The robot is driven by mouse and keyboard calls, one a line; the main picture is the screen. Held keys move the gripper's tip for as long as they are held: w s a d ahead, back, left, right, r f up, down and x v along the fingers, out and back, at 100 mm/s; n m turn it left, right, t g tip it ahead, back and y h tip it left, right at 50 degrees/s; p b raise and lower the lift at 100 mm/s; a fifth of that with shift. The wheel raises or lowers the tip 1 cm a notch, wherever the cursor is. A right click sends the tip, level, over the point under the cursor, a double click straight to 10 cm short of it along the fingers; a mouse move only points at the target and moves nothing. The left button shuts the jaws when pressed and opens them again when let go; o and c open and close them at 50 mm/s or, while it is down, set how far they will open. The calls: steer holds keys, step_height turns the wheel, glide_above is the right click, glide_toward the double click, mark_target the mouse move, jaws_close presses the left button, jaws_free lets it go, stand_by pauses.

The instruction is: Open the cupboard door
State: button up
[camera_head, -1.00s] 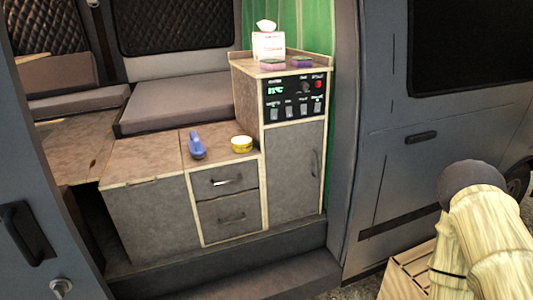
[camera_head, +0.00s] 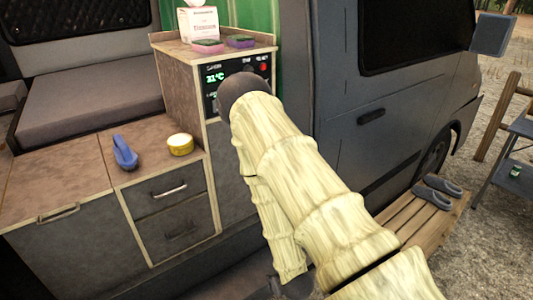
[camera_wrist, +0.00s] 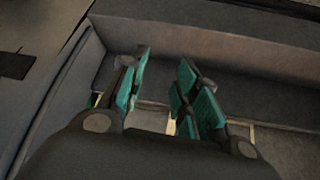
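The cupboard door (camera_head: 229,165) is the tall grey panel under the control panel, right of the two drawers. My arm crosses in front of it in the head view, so only its left part shows and its handle is hidden. The visible part looks shut. My gripper (camera_wrist: 163,97) shows in the wrist view, its green-padded fingers spread apart with nothing between them. Grey panels and pale trim strips lie beyond the fingers; I cannot tell which panel is the door. In the head view the fingers cannot be made out.
Two drawers (camera_head: 168,187) are left of the door. A blue bottle-like item (camera_head: 125,153) and a yellow tub (camera_head: 180,144) stand on the counter. A tissue box (camera_head: 199,24) and sponges (camera_head: 208,46) are on the cabinet top. A wooden crate (camera_head: 425,222) with slippers stands at right.

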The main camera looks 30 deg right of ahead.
steer(key=w+d+r+t, duration=0.2)
steer(key=w+d+r, duration=0.1)
steer(key=w+r, duration=0.3)
steer(key=w+d+r+t, duration=0.3)
steer(key=w+d, duration=0.1)
steer(key=w, duration=0.3)
steer(key=w+d+r+t, duration=0.3)
steer(key=w+d+r, duration=0.15)
steer(key=r, duration=0.45)
steer(key=w+d+r+t, duration=0.35)
steer(key=w+r, duration=0.25)
steer(key=r, duration=0.3)
steer(key=w, duration=0.3)
steer(key=w+d+p, duration=0.1)
steer(key=w, duration=0.2)
steer(key=w+d+p, duration=0.1)
steer(key=w, duration=0.2)
steer(key=shift+w+f, duration=0.15)
steer(key=shift+f, duration=0.05)
jaws_close()
